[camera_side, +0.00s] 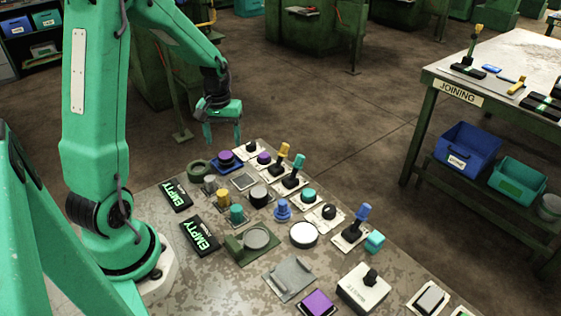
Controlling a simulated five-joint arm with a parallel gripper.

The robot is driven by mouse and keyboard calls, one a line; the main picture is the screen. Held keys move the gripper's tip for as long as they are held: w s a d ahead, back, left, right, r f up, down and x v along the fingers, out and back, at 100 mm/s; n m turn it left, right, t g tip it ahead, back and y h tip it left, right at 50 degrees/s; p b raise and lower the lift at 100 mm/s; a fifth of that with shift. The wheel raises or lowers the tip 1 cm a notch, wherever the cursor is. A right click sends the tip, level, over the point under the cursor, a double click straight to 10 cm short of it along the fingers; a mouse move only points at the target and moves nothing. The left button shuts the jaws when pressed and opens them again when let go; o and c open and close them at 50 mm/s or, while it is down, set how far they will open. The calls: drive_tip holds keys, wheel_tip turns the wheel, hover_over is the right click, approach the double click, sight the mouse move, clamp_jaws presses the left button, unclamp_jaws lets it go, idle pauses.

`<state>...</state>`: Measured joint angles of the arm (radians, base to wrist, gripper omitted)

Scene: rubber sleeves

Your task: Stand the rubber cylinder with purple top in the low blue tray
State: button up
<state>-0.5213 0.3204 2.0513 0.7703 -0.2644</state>
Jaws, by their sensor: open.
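A short dark cylinder with a purple top (226,156) appears to stand upright in the low blue tray (219,169) at the far end of the table. The tray's rim shows around its foot; the exact contact is too small to tell. My gripper (222,137) is above the cylinder, pointing down. Its two fingers are spread apart with nothing between them, and the fingertips look clear of the purple top.
A dark green ring-shaped piece (199,168) lies left of the tray. A purple-topped knob on a pale plate (264,159) is close on its right. Several knobs, levers and cylinders crowd the table in front. Black EMPTY displays (201,235) line the left side.

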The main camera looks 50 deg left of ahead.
sight(226, 155)
drive_tip(key=shift+r, duration=2.8)
drive_tip(key=shift+d, duration=0.1)
drive_tip(key=s+d+r+m+t, duration=0.2)
drive_tip(key=s+d+r+m, duration=0.2)
drive_tip(key=d, duration=0.5)
drive_tip(key=s+d+r+m+t, duration=0.3)
drive_tip(key=s+d+r+m, duration=0.2)
drive_tip(key=d, duration=0.5)
drive_tip(key=shift+s+d+r+t, duration=0.15)
drive_tip(key=shift+s+r+t, duration=0.15)
drive_tip(key=shift+s+r, duration=0.95)
